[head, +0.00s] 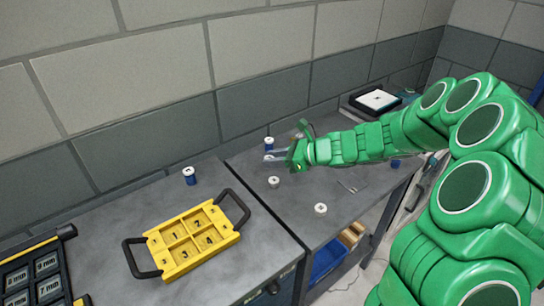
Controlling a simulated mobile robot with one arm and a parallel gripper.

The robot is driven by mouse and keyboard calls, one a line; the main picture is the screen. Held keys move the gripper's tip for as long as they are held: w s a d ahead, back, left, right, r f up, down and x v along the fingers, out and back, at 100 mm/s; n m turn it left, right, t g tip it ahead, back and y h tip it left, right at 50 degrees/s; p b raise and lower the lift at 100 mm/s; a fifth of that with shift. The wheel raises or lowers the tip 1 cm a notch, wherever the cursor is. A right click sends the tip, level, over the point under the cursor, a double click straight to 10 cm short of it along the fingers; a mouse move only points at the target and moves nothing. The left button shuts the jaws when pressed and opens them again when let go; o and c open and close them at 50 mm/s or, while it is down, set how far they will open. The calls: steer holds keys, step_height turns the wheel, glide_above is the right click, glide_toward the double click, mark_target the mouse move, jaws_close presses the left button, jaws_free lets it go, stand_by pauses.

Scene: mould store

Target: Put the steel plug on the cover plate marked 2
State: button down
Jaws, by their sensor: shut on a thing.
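My gripper (271,155) is at the end of the green arm, above the back of the right-hand grey bench, with its fingers pointing left. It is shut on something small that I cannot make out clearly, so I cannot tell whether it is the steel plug. A blue cylinder with a white top (269,142) shows just behind the fingertips. A yellow tray (200,263) with two black handles lies on the left bench. Its compartments are marked 1 to 4, with the 2 (198,223) at the back right. I cannot make out a separate cover plate.
Another white-topped blue cylinder (189,176) stands behind the tray. Two small white-topped pieces (273,182) (320,209) stand on the right bench. A dark panel with mm labels (32,279) is at lower left. A seam separates the benches.

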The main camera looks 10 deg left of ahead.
steer(key=shift+s+d+r, duration=0.2)
steer(key=shift+s, duration=0.1)
steer(key=s+d+m+t+h, duration=0.1)
steer(key=s+d+m+t, duration=0.2)
steer(key=d, duration=1)
steer(key=s+d+m+t+h, duration=0.1)
steer(key=s+d+m+t, duration=0.2)
steer(key=d, duration=1)
glide_above(357, 185)
steer(key=shift+s+f, duration=0.2)
steer(key=shift+f, duration=4.15)
steer(key=shift+w+f, duration=0.25)
steer(key=shift+f, duration=1.55)
steer(key=shift+f, duration=0.1)
